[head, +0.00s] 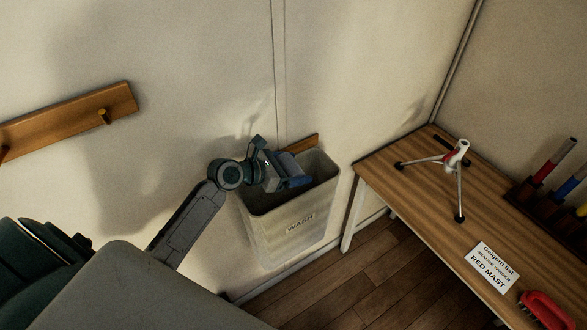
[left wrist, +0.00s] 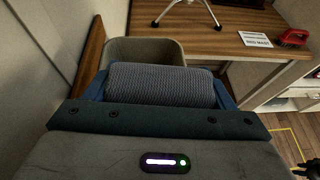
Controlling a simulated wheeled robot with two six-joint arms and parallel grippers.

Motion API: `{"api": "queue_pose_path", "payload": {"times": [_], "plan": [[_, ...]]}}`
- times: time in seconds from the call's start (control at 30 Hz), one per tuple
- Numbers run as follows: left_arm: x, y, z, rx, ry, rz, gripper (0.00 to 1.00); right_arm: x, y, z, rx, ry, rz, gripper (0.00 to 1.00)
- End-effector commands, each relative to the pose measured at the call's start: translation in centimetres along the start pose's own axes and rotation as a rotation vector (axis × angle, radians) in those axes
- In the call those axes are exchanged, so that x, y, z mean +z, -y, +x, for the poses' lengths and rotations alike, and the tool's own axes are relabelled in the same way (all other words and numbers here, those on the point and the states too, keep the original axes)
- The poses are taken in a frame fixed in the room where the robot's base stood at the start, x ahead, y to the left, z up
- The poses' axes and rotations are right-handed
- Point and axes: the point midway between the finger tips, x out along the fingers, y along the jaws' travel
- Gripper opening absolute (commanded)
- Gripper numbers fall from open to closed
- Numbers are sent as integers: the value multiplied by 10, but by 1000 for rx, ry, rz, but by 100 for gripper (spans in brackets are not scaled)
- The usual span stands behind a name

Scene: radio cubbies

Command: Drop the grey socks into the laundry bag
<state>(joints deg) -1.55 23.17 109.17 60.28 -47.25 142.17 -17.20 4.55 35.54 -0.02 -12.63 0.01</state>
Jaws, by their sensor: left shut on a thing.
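The grey socks (left wrist: 165,86) are a ribbed grey roll between the two blue fingers of my left gripper (left wrist: 160,90) in the left wrist view. In the head view my left gripper (head: 290,170) is over the open mouth of the laundry bag, shut on the socks, which are hard to make out there. The laundry bag (head: 290,240) is a pale bin-shaped bag labelled WASH, hanging at the wall. Its rim also shows beyond the socks in the left wrist view (left wrist: 145,50). My right gripper is not in view in the head view.
A wooden table (head: 400,180) stands right of the bag, with a small tripod (head: 458,155), a printed card (head: 489,267), a red brush (head: 543,310) and a rack of markers (head: 540,195). A wooden peg rail (head: 70,122) is on the wall at left.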

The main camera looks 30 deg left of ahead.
Motion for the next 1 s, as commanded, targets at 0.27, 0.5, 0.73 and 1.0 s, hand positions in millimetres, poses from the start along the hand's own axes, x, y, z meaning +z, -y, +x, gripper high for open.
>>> {"api": "queue_pose_path", "payload": {"times": [0.27, 0.5, 0.73, 1.0], "plan": [[1, 0, 0, 0, 0, 0, 85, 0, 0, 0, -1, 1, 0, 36], [0, 0, 0, 0, 0, 0, 100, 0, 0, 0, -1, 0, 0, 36], [-2, -1, -9, 1, -3, 2, 100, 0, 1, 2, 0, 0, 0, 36], [-2, -1, -47, 1, -5, 6, 100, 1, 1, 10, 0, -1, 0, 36]]}}
